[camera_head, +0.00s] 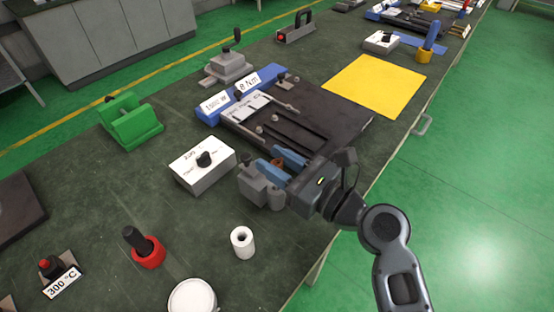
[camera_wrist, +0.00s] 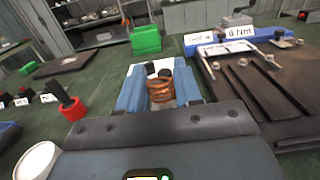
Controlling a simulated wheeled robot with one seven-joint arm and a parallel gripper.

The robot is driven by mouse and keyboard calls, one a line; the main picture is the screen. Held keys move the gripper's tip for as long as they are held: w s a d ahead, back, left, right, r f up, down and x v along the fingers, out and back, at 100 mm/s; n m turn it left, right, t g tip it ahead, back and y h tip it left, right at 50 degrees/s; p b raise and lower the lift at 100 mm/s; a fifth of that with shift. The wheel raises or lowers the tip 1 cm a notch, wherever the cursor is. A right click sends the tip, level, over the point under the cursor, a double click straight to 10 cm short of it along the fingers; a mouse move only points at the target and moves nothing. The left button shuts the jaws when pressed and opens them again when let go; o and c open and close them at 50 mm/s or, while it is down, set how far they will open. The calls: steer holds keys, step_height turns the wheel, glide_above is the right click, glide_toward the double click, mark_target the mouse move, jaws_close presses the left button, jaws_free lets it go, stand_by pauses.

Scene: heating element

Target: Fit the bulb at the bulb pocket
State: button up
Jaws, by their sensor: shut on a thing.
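My gripper (camera_head: 279,165) has its blue fingers on either side of a small part with a copper-coloured coil and a dark top, which I take for the bulb (camera_wrist: 161,88). In the wrist view my gripper (camera_wrist: 160,92) is shut on it, with the coil between the fingers. In the head view the fingers mostly hide it. A grey block (camera_head: 256,184) shows beside and below the fingers; I cannot tell whether it touches the bulb. The dark plate (camera_head: 345,117) with slots and small metal fittings lies just beyond my gripper. I cannot tell which fitting is the bulb pocket.
A white box with a black knob (camera_head: 203,168) stands left of my gripper. A blue bar with labels (camera_head: 213,112) lies along the plate. A green holder (camera_head: 130,121), a red-collared tool (camera_head: 147,253) and a white roll (camera_head: 242,241) stand around. The yellow sheet (camera_head: 375,83) is clear.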

steer(key=shift+f+b, duration=1.25)
steer(key=shift+f, duration=0.8)
steer(key=o, duration=1.1)
steer(key=shift+b+v, duration=0.45)
steer(key=shift+v, duration=3.45)
steer(key=shift+d, duration=0.1)
